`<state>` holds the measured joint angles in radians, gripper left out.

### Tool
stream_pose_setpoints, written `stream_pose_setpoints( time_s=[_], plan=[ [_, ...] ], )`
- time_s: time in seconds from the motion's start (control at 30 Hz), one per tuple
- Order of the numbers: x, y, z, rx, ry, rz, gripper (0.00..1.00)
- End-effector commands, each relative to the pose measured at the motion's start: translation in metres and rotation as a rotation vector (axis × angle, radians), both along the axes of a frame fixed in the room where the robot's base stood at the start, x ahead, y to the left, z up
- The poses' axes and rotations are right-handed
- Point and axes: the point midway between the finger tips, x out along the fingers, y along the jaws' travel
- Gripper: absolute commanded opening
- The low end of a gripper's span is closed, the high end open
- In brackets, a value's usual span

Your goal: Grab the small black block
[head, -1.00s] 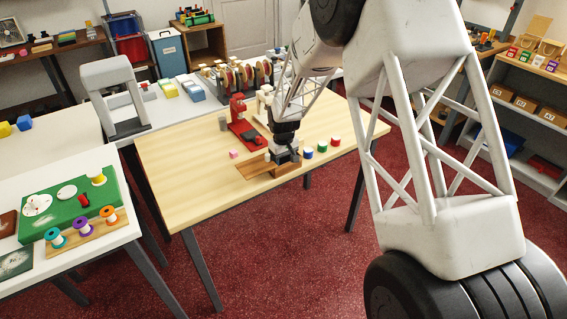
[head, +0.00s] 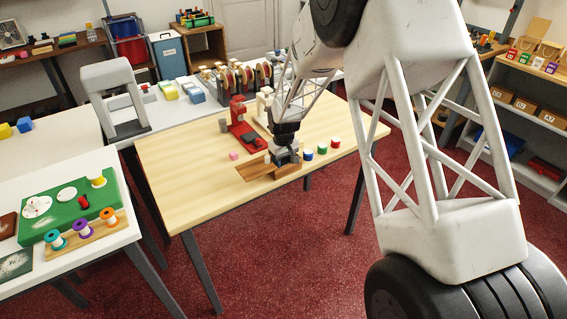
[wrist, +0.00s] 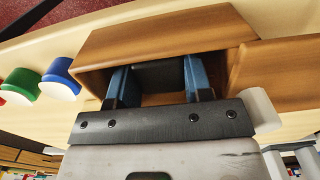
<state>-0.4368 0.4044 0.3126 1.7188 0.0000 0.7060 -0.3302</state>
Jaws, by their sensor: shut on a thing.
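The small black block (wrist: 160,76) shows in the wrist view between the two blue fingers of my gripper (wrist: 158,84). The gripper is shut on it. Block and fingertips are at the open compartment of a brown wooden tray (wrist: 150,43); I cannot tell whether the block touches its floor. In the head view my gripper (head: 285,158) is over the right part of the wooden tray (head: 254,173) on the light wood table. The block cannot be made out there.
Blue (head: 308,154), green (head: 322,147) and red (head: 335,142) capped pieces stand right of the tray. A red stand (head: 240,124) is behind. The table's left part (head: 180,170) is clear.

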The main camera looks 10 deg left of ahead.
Motion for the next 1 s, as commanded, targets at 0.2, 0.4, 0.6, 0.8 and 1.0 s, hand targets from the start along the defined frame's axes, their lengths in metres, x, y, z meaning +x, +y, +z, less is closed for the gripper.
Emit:
stream_pose_setpoints(
  time_s=[0.2,0.4,0.6,0.8,1.0],
  plan=[
    [0.000,0.000,0.021,0.001,-0.003,0.000,0.23],
    [0.000,0.000,0.050,0.001,-0.003,0.000,0.23],
    [0.001,0.000,0.079,0.001,-0.003,0.000,0.23],
    [0.000,0.000,0.094,0.000,0.000,0.000,0.23],
    [0.000,0.000,0.097,0.000,0.000,0.000,0.23]
  ],
)
